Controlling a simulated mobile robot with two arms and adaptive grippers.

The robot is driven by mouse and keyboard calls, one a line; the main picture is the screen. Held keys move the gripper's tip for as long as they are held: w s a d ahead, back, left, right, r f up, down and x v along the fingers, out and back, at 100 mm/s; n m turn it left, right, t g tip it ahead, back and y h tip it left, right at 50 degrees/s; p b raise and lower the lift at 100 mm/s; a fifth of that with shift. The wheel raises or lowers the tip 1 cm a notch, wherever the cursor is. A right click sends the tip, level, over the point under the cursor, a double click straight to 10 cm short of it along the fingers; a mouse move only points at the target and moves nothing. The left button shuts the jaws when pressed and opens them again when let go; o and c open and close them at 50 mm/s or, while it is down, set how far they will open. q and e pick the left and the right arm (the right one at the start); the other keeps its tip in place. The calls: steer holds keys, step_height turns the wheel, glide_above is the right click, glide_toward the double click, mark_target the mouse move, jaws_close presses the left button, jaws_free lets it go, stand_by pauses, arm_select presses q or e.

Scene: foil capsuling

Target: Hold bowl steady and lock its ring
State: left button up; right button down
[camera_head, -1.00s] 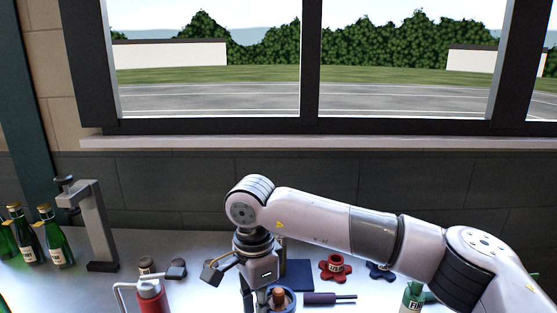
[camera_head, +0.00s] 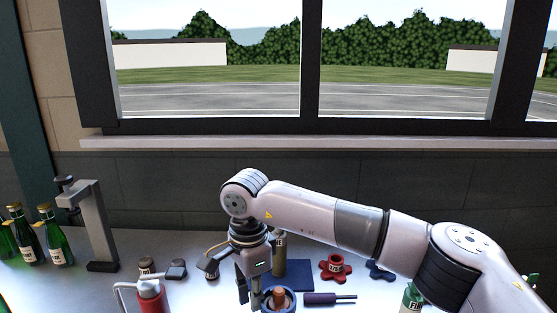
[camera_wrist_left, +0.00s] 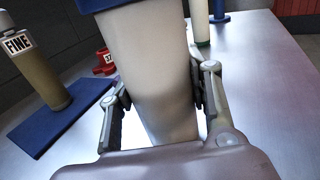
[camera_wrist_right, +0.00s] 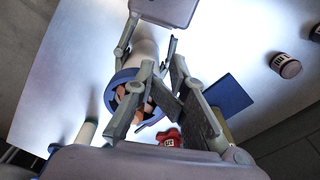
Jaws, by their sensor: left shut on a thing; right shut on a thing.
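The bowl is a pale cylinder (camera_wrist_left: 155,75) filling the middle of the left wrist view. My left gripper (camera_wrist_left: 158,88) is shut around its sides. The bowl and left gripper also show at the top of the right wrist view. The ring is blue (camera_head: 266,304), around an orange-brown core (camera_head: 279,297) in the head view. In the right wrist view, the ring (camera_wrist_right: 124,76) is at the bowl's end. My right gripper (camera_wrist_right: 160,103) is shut at the ring's edge, its fingers partly covering the opening. The exact contact is hidden. In the head view, the right gripper (camera_head: 250,292) points down at the ring's left.
A FINE canister (camera_wrist_left: 38,75) stands on a blue mat (camera_wrist_left: 65,120). A red star knob (camera_head: 335,267), a dark blue knob (camera_head: 381,270) and a purple-handled tool (camera_head: 322,299) lie to the right. A red handled item (camera_head: 151,303) and a grey stand (camera_head: 97,225) are left.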

steer(key=shift+w, duration=0.2)
stand_by(0.3)
steer(key=shift+a, duration=0.1)
steer(key=shift+a+r, duration=0.15)
steer(key=shift+a, duration=0.1)
step_height(320, 180, up, 6)
steer(key=shift+s+f, duration=0.1)
stand_by(0.4)
